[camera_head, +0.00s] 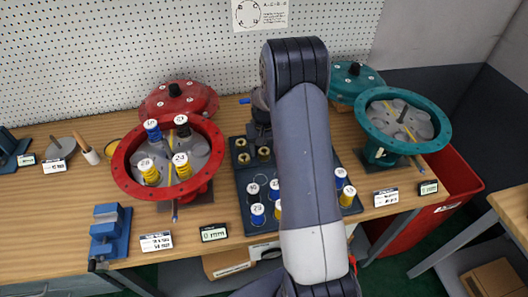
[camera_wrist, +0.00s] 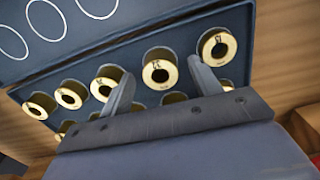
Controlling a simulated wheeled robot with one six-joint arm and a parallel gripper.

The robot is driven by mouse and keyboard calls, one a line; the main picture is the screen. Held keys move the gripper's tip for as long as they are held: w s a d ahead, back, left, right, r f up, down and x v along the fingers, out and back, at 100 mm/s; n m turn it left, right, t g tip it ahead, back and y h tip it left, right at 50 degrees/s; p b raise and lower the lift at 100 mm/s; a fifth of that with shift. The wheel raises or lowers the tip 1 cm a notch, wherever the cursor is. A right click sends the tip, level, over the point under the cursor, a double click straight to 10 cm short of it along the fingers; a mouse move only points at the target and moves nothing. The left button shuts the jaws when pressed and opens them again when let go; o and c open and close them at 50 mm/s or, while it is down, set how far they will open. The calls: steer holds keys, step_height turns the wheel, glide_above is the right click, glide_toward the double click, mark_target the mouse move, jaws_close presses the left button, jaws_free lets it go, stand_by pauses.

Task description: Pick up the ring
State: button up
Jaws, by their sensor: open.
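Several brass rings with dark centre holes stand in sockets of a dark blue-grey tray (camera_wrist: 150,30). In the wrist view one ring (camera_wrist: 160,70) lies between the two fingertips of my gripper (camera_wrist: 161,67). The fingers are open on either side of it, and I cannot tell whether they touch it. Another ring (camera_wrist: 216,46) is just right of the right finger, and one more (camera_wrist: 107,82) is left of the left finger. In the head view a few rings (camera_head: 241,158) show at the tray's back left; my arm hides others and most of my gripper.
A red round housing (camera_head: 125,175) is to the left, a teal one (camera_head: 440,125) to the right. A blue vise (camera_head: 110,230) and small displays (camera_head: 214,233) line the bench front.

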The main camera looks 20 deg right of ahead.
steer(key=shift+f, duration=0.35)
steer(key=shift+c, duration=0.3)
steer(key=c, duration=1.1)
steer(key=shift+r, duration=0.1)
